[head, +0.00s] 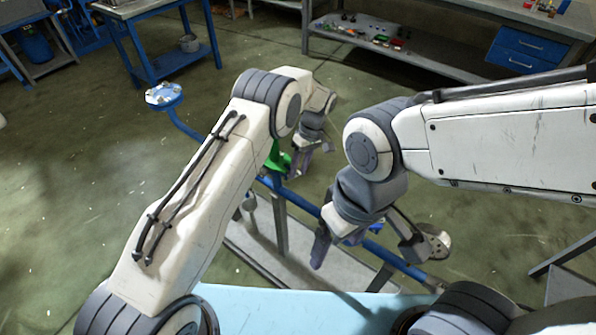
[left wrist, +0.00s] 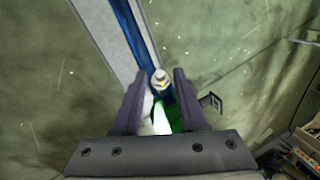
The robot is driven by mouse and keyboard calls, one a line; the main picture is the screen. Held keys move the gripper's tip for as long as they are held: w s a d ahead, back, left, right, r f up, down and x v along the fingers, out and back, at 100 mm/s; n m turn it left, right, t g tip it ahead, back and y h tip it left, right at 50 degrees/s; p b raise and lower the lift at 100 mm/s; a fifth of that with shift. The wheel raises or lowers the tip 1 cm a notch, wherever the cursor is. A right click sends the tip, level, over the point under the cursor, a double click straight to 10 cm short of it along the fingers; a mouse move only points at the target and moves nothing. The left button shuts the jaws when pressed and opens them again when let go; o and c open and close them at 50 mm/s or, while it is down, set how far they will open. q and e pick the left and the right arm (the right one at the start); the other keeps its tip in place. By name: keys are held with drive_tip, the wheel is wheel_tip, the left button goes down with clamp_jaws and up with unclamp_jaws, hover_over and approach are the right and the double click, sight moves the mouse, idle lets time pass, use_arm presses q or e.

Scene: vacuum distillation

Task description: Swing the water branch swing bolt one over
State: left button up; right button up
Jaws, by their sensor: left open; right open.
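In the left wrist view a small upright bolt-like part with a pale metal top (left wrist: 160,77) and a yellowish band shows between the fingertips of my left gripper (left wrist: 157,82). The fingers are open, with a gap on both sides of it. A green body (left wrist: 178,115) lies below it, partly hidden by the gripper. In the head view my left gripper (head: 305,155) is beside the green part (head: 278,160) on the blue pipe (head: 190,130). My right gripper (head: 340,240) is open near the pipe's nearer stretch. I cannot tell which bolt is the named one.
A round bolted flange (head: 163,95) ends the pipe at the far left. A grey disc (head: 433,243) shows beside my right gripper. A grey stand plate (head: 265,245) lies under the pipe. Benches stand behind; open floor (head: 80,170) is at left.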

use_arm(q)
drive_tip(key=shift+x, duration=0.9)
clamp_jaws()
drive_tip(key=shift+w+a+r+g+h+b, duration=0.1)
drive_tip(key=shift+g+h+b, duration=0.1)
drive_tip(key=shift+h, duration=0.1)
drive_tip(key=shift+w+a+g+h+b, duration=0.1)
drive_tip(key=shift+a+h+b, duration=0.1)
drive_tip(key=shift+h, duration=0.1)
drive_tip(key=shift+w+a+r+g+h+b, duration=0.1)
drive_tip(key=shift+r+g+h+b, duration=0.2)
drive_tip(key=shift+g+h, duration=0.15)
drive_tip(key=shift+r, duration=0.1)
unclamp_jaws()
